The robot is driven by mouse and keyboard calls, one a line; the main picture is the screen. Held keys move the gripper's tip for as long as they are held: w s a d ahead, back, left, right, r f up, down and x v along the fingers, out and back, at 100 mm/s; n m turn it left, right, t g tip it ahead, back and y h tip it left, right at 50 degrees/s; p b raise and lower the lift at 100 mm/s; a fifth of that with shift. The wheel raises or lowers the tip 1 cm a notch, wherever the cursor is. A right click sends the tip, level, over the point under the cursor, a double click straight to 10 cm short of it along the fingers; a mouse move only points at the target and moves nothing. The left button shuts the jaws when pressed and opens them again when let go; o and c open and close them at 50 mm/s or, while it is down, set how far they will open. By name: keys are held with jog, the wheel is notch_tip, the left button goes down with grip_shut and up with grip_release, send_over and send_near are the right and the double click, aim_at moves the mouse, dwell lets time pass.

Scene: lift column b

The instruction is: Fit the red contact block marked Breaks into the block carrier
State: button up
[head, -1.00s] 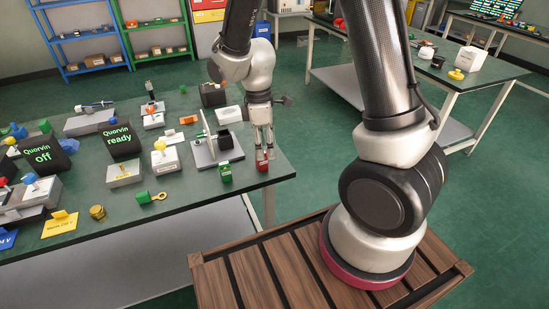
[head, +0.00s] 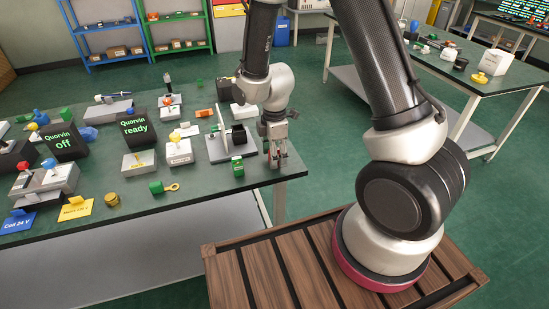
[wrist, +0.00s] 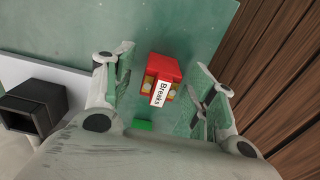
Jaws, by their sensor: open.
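The red contact block (wrist: 165,68) bears a white label reading "Breaks" and lies on the green table top in the wrist view. My open gripper (head: 277,163) is low at the table's right end, with a finger on each side of the block. The wrist view shows clear gaps between the block and both fingers. In the head view the fingers largely hide the block. A black open-fronted holder (head: 238,137), which looks like the block carrier, stands on a grey plate left of my gripper; it also shows in the wrist view (wrist: 35,105).
A green block (head: 238,167) stands left of my gripper, near the table's front edge. A white upright panel (head: 221,127) rises from the grey plate. Display boxes, labelled parts and a green piece with a ring (head: 157,187) fill the table farther left.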

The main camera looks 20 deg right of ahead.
jog(key=c, duration=1.1)
jog(key=shift+o, duration=0.2)
